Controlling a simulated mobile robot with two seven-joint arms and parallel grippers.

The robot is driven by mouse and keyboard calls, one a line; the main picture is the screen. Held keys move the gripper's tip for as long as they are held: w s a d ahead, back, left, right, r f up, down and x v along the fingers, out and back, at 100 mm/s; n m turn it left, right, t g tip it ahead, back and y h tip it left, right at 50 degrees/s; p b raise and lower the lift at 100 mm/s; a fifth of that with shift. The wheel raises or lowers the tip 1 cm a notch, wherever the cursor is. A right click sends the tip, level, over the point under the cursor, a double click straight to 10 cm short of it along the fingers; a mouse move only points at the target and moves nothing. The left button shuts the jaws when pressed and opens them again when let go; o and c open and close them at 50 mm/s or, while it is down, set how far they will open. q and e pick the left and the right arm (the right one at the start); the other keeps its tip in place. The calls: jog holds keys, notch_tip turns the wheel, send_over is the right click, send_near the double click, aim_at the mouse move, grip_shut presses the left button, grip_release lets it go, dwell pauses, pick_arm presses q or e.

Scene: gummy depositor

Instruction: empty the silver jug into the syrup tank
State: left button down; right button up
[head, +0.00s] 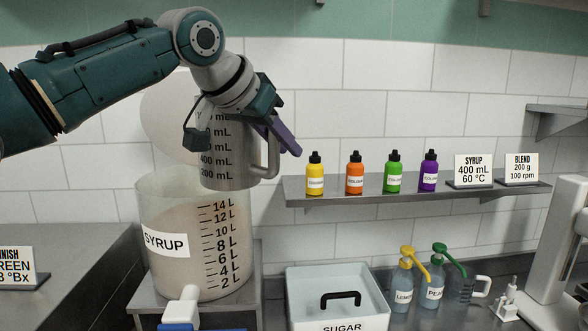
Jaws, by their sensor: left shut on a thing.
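The silver jug (223,168) has a black mL scale and a handle on its right side. It is held roughly upright above the rear right part of the syrup tank's mouth. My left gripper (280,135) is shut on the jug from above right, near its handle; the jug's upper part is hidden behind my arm. The syrup tank (190,262) is a large translucent cylinder with a SYRUP label and a litre scale, on a grey stand. A pale round lid-like disc (160,120) shows behind the jug. The jug's contents are hidden. My right gripper is out of view.
A SUGAR bin (338,285) with a black handle stands right of the tank. Yellow and green pump bottles (403,290) and a small clear jug (466,288) stand farther right. A shelf (370,188) holds colour bottles and cards. A FINISH card (18,268) is at left.

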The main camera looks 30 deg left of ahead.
pick_arm(q)
jog(key=s+d+r+p, duration=0.1)
jog(key=s+d+p, duration=0.4)
jog(key=shift+s+d, duration=0.25)
jog(key=shift+s, duration=0.15)
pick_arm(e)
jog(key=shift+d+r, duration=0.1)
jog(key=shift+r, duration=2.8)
pick_arm(q)
jog(key=shift+r, duration=0.1)
